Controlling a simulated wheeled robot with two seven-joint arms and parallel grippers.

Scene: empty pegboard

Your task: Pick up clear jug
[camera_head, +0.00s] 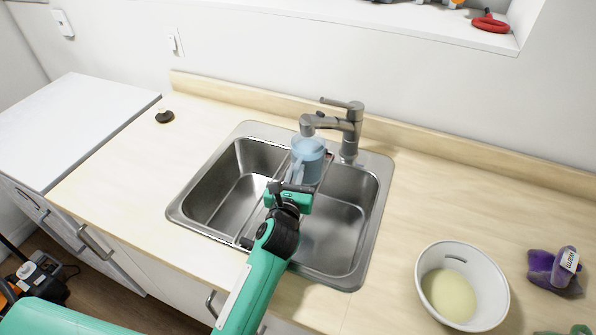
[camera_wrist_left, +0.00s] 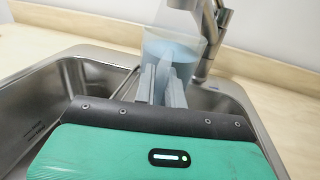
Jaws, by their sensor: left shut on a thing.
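The clear jug (camera_head: 309,158) looks bluish and see-through, and stands upright over the middle of the sink, just below the faucet's spout. It also shows in the left wrist view (camera_wrist_left: 183,48), straight ahead of the fingers. My left gripper (camera_head: 291,186) reaches in from the front. Its fingers (camera_wrist_left: 160,84) are shut on the jug's near side, where the handle is. Whether the jug rests on the sink divider or hangs just above it cannot be told. My right gripper is not in view.
The steel faucet (camera_head: 350,125) stands close behind and right of the jug. The two-basin sink (camera_head: 185,212) lies below. A white bowl (camera_head: 419,275) with yellowish contents and a purple bottle (camera_head: 562,268) stand on the counter at right. The left counter is mostly clear, with a small black stopper (camera_head: 165,117).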

